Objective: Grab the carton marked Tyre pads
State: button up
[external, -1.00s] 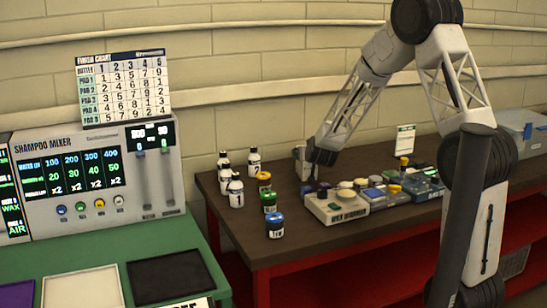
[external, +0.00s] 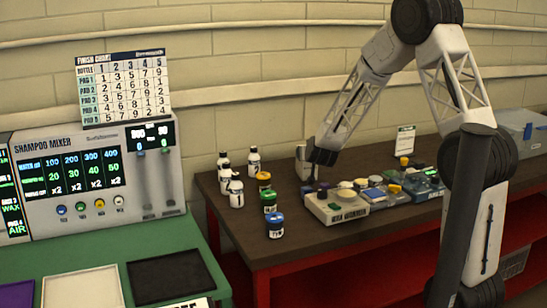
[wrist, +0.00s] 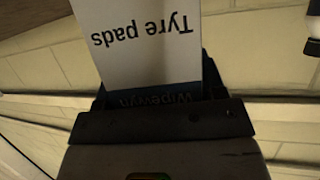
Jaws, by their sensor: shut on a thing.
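The carton marked Tyre pads fills the upper middle of the wrist view (wrist: 145,45). It has a white face with the words upside down and a dark blue band with partly covered lettering. My gripper (wrist: 155,100) is shut on it, and the dark jaws hide its near end. In the external view my gripper (external: 314,163) is low over the far side of the brown bench, with the small pale carton (external: 302,160) at its left. I cannot tell whether the carton touches the bench.
Several white bottles (external: 236,192) and colored jars (external: 275,225) stand left of my gripper. A wax warmer (external: 336,208) and more pads and tubs sit in front and right of it. A small sign (external: 405,140) stands behind. The brick wall is close behind the bench.

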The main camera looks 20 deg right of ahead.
jog(key=shift+r, duration=5)
jog(key=shift+d, duration=0.1)
